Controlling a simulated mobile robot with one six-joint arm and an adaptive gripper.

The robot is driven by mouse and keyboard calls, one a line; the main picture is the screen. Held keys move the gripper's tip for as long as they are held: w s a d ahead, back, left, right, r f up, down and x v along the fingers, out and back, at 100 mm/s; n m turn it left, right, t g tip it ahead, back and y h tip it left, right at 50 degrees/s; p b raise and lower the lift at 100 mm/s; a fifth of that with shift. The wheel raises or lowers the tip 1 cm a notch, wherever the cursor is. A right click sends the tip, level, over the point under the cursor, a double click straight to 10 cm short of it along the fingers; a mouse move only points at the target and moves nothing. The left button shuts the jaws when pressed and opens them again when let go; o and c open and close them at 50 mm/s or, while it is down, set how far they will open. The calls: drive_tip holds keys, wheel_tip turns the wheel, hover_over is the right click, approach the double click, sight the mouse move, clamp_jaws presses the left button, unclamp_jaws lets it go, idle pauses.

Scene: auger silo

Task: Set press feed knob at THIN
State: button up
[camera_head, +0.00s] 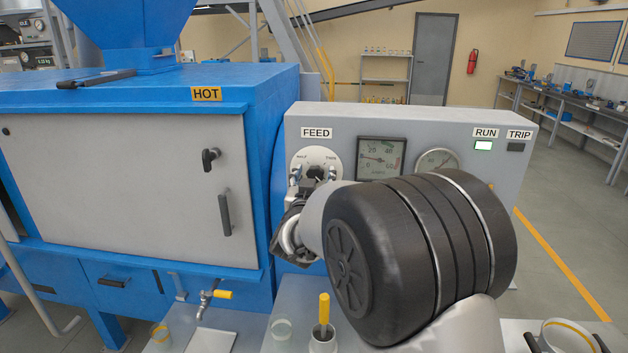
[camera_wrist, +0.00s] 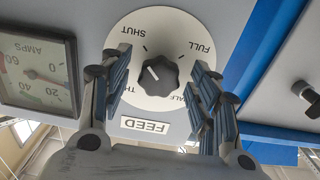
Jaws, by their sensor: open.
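The press feed knob (camera_head: 316,172) is a small black fluted knob on a white round dial, under the FEED label on the grey panel (camera_head: 430,125). In the wrist view the knob (camera_wrist: 158,75) appears upside down, with SHUT, FULL, HALF and THIN lettered round the dial (camera_wrist: 160,30); THIN is partly hidden by a finger. The knob's white pointer mark is on its upper-left side there, between SHUT and THIN; its exact setting is hard to tell. My gripper (camera_wrist: 161,65) is open, with a finger on each side of the knob and visible gaps. My gripper (camera_head: 313,176) also shows before the dial.
An AMPS gauge (camera_head: 381,158) and a second gauge (camera_head: 438,161) sit right of the dial, the latter partly behind my arm. The blue press marked HOT (camera_head: 206,94) stands close on the left. A tap (camera_head: 210,297) and a yellow-handled tool (camera_head: 324,312) are below.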

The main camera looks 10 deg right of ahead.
drive_tip(key=shift+c, duration=0.3)
drive_tip(key=c, duration=1)
drive_tip(key=n+p, duration=0.3)
drive_tip(key=shift+r+n, duration=0.15)
drive_tip(key=shift+n, duration=0.25)
drive_tip(key=n+p, duration=0.3)
drive_tip(key=n, duration=0.1)
drive_tip(key=shift+n+p, duration=0.3)
drive_tip(key=shift+p, duration=0.1)
drive_tip(key=n+p, duration=0.3)
drive_tip(key=n, duration=0.2)
drive_tip(key=shift+d, duration=0.1)
drive_tip(key=shift+n+p, duration=1.1)
drive_tip(key=shift+n, duration=1.1)
